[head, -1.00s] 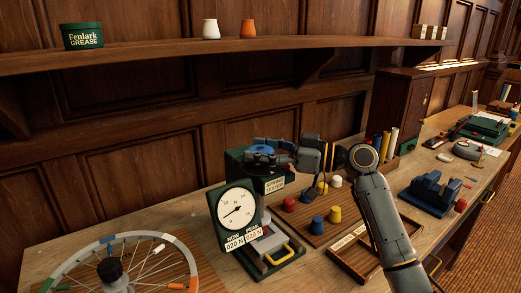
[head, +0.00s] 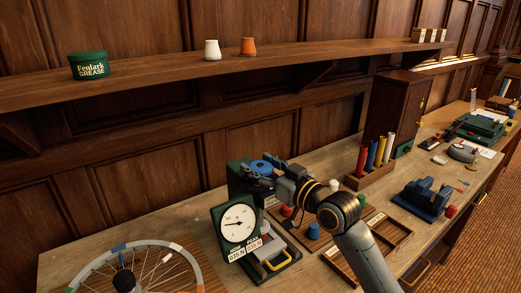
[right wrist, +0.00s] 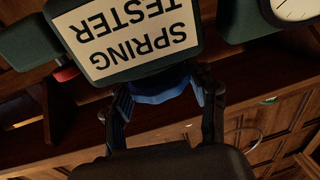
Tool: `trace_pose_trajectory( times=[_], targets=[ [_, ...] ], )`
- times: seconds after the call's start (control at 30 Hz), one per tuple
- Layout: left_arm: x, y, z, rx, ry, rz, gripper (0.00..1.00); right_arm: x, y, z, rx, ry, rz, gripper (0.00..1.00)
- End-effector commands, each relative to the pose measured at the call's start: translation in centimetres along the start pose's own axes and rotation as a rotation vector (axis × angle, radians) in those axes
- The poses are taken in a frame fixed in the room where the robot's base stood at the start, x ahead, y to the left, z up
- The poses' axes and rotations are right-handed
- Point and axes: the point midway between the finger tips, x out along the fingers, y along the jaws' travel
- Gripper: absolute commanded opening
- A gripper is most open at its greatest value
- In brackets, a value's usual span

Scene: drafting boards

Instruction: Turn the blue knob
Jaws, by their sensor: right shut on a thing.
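The blue knob (head: 261,165) sits on top of the green spring tester (head: 236,182), behind its white dial (head: 238,223). My right gripper (head: 259,173) reaches it from the front right, with its fingers around the knob's sides. In the right wrist view the blue knob (right wrist: 160,88) shows between the two fingers, partly hidden by the tester's "SPRING TESTER" label plate (right wrist: 128,38), which appears upside down. The right gripper (right wrist: 164,94) is shut on the knob. The dial's needle points left; its digits are too small to read surely. My left gripper is out of view.
A spoked wheel (head: 191,258) lies at the front left. Blue and red pegs stand close under my right arm. A rack with coloured tubes (head: 371,152) stands right of it, and a wooden tray (head: 392,235) lies in front. A shelf (head: 160,80) runs above the bench.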

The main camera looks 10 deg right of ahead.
Motion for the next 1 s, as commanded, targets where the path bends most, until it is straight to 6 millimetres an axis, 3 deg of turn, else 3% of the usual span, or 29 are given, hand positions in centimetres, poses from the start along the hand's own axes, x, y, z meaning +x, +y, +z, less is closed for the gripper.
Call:
trace_pose_trajectory(
  times=[0.03,0.3,0.6,1.0],
  targets=[
    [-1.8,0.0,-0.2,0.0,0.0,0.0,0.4,0.0,-0.3,-0.8,0.009,-0.002,0.032,0.26],
    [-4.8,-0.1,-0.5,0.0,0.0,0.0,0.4,0.1,-0.2,-0.4,0.012,-0.001,0.212,0.26],
    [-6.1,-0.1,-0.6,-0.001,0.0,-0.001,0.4,0.1,-0.1,-0.1,0.007,-0.002,0.34,0.26],
    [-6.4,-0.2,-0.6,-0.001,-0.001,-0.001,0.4,0.1,0.0,0.1,0.0,-0.003,0.389,0.26]
  ],
)
